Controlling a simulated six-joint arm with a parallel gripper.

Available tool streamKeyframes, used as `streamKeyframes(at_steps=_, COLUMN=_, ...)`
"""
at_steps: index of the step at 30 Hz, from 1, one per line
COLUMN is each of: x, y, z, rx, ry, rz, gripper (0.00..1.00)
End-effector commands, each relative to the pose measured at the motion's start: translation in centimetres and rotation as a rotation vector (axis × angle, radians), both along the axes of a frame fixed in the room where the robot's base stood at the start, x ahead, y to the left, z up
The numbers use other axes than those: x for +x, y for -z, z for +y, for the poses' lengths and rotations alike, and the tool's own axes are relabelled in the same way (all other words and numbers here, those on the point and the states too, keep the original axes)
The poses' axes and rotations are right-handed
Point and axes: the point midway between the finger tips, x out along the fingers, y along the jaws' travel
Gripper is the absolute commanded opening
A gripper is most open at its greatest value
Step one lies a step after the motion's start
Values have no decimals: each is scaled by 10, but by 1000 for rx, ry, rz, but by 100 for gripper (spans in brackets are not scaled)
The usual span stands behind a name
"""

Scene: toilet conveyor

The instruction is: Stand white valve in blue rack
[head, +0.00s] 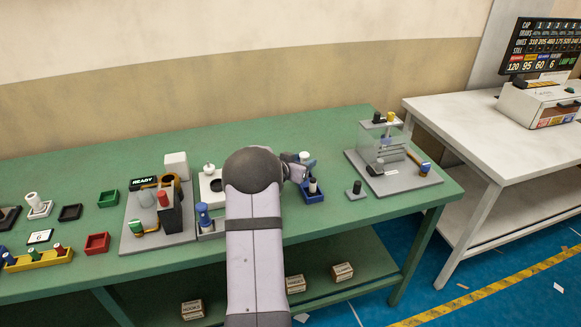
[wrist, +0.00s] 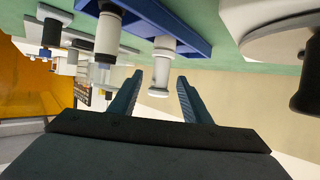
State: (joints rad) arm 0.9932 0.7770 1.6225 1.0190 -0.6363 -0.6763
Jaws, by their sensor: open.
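The blue rack (head: 314,197) stands on the green bench just right of my arm; its edge crosses the top of the tilted wrist view (wrist: 185,22). The white valve (wrist: 163,62) is upright at the rack, and its base appears to be in it. A second white piece with a black part (wrist: 108,35) also stands at the rack. My gripper (wrist: 160,78) is open. The white valve's free end shows between its fingertips, with a gap on each side. Whether the fingers reach around it is unclear.
A grey fixture with clear panels (head: 395,182) stands to the right, with a small dark-topped piece (head: 356,189) beside it. A grey station (head: 158,228) is left of my arm. Red (head: 97,243) and green (head: 108,198) bins lie farther left.

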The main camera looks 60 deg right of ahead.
Motion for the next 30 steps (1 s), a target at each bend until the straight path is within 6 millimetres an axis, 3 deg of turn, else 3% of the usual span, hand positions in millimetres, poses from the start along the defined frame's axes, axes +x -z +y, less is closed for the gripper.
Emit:
streamKeyframes(at_steps=15, x=1, y=-31, z=76, rx=0, ry=-3, rz=-1, gripper=44)
streamKeyframes(at_steps=21, x=0, y=-37, z=91, rx=0, ry=-1, rz=0, gripper=44)
streamKeyframes(at_steps=30, x=0, y=-38, z=93, rx=1, ry=0, rz=0, gripper=44)
